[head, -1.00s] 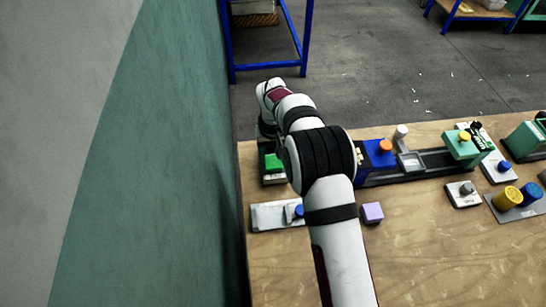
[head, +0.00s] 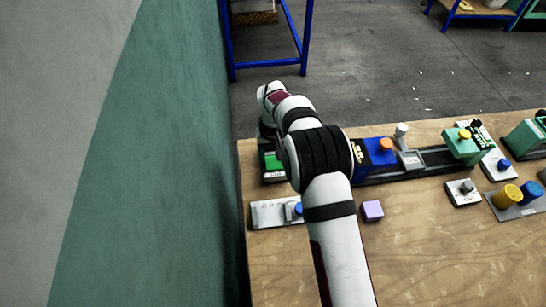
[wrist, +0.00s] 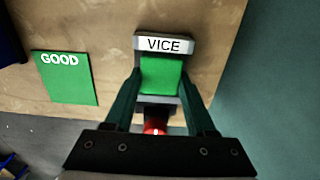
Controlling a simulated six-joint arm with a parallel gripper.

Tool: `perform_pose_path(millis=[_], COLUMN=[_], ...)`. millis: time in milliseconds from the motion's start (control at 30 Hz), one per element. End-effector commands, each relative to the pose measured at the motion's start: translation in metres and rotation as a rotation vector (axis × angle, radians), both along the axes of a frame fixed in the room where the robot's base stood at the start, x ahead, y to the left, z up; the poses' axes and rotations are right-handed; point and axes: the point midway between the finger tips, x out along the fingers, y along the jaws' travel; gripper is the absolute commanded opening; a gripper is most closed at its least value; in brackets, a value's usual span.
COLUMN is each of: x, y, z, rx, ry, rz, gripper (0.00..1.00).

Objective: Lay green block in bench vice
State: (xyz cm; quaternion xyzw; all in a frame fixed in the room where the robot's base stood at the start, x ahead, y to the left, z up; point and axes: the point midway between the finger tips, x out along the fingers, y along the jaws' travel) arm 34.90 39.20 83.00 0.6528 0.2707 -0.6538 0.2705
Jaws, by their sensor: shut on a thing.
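The green block (wrist: 161,77) is in the middle of the wrist view, beside the white VICE label. My gripper (wrist: 162,88) is shut on it, with one dark finger at each side. The bench vice (wrist: 164,44) has a grey labelled jaw above the block in the picture and another grey part below it. The block appears between these two; whether it rests on the vice bed cannot be told.
A green GOOD mat (wrist: 67,80) lies beside the vice. A red knob or lamp (wrist: 155,126) shows behind the vice. The teal wall (head: 170,160) is close on the left.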

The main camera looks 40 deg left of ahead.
Motion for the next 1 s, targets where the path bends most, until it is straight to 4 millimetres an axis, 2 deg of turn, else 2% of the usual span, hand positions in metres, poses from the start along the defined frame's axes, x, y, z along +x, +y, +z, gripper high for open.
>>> perform_pose_path(millis=[33,200,567,667,1000], x=[0.0,0.0,0.001,0.001,0.001], y=[0.0,0.0,0.0,0.001,0.001], z=[0.0,0.0,0.006,0.023,0.125], rx=[0.0,0.0,0.001,0.003,0.004], ry=[0.0,0.0,-0.001,-0.003,-0.004], rz=[0.0,0.0,0.001,0.0,0.0], gripper=[0.59,0.9,0.91,0.91,0.91])
